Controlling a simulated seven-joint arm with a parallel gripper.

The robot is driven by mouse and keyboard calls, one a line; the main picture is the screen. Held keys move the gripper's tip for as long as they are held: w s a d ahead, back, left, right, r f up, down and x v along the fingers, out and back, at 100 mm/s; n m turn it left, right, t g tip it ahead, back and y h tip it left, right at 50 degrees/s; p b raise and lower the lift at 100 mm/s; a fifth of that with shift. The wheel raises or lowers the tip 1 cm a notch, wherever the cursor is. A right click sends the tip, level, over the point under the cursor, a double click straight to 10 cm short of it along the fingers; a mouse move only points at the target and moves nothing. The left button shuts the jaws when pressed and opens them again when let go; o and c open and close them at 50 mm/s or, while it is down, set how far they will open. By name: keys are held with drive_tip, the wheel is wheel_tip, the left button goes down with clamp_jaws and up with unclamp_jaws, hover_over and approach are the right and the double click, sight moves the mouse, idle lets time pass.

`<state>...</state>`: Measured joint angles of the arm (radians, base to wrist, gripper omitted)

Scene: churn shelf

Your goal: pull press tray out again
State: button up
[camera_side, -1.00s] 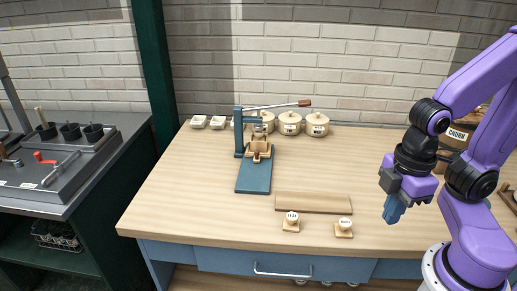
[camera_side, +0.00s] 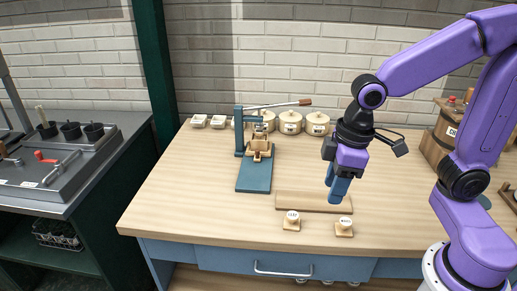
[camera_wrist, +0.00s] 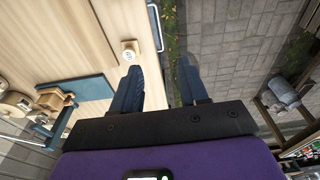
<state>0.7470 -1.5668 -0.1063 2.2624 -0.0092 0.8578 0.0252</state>
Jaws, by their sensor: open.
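The press (camera_side: 240,130) stands at the back left of the wooden table, with a blue frame, a blue base plate (camera_side: 254,180) reaching forward and a long lever with a brown end. The wooden press tray (camera_side: 260,148) sits under the press at the back of the base plate; it also shows in the wrist view (camera_wrist: 54,98). My gripper (camera_side: 337,198) is open and empty, fingers pointing down above the right end of the wooden board, well to the right of the tray. In the wrist view the two blue fingers (camera_wrist: 165,85) are apart with nothing between them.
A flat wooden board (camera_side: 300,202) lies at the table's front, with two labelled wooden stamps (camera_side: 291,221) (camera_side: 344,227) before it. Several lidded pots (camera_side: 290,122) stand behind the press. A barrel churn (camera_side: 440,138) stands at right. The table between press and gripper is clear.

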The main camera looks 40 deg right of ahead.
drive_tip(key=w+d+m+t, duration=0.15)
drive_tip(key=w+m, duration=0.35)
drive_tip(key=w, duration=1.2)
drive_tip(key=m+t+h, duration=0.1)
drive_tip(key=m+t, duration=0.1)
drive_tip(key=m, duration=0.2)
approach(257, 150)
drive_tip(key=x, duration=0.8)
drive_tip(key=shift+w+f, duration=0.1)
drive_tip(key=shift+f, duration=0.25)
clamp_jaws()
